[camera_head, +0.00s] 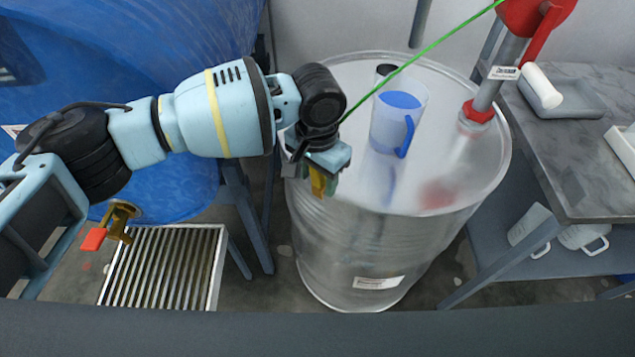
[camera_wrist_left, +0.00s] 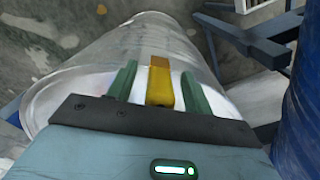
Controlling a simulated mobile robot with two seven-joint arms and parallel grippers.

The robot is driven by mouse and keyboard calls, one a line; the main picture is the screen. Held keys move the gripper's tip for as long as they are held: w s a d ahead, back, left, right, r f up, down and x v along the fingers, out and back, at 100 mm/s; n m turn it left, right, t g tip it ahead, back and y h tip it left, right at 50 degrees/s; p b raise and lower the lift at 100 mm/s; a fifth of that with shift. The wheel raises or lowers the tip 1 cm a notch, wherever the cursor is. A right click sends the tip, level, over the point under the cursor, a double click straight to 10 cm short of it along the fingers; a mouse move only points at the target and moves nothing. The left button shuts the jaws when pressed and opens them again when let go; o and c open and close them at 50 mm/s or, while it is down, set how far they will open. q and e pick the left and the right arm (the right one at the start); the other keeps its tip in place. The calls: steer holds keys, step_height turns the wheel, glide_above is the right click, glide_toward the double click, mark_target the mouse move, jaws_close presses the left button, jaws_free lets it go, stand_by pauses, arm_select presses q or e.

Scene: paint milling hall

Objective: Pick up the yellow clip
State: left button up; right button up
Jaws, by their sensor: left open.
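The yellow clip (camera_head: 317,181) is at the left edge of the metal drum's top (camera_head: 455,180), largely covered by my left gripper in the head view. My left gripper (camera_head: 328,178) is over that edge, pointing down. In the left wrist view the clip (camera_wrist_left: 160,82) stands between the two green fingers, with a visible gap on each side. The gripper is open around the clip. How the clip meets the drum's rim is hidden. My right gripper is not in view.
A clear jug with blue contents (camera_head: 398,122) stands on the drum. A red-handled pump (camera_head: 510,55) rises from the drum's right side. A green cable (camera_head: 430,48) slants down toward my left gripper. A blue tank (camera_head: 150,40) is left, a grey bench (camera_head: 560,150) right.

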arm_select(q)
steer(key=shift+f, duration=0.2)
jaws_close()
stand_by(0.3)
step_height(320, 180, up, 9)
steer(key=shift+f+p, duration=0.1)
steer(key=shift+p, duration=0.25)
steer(key=shift+r, duration=0.65)
steer(key=shift+a, duration=0.1)
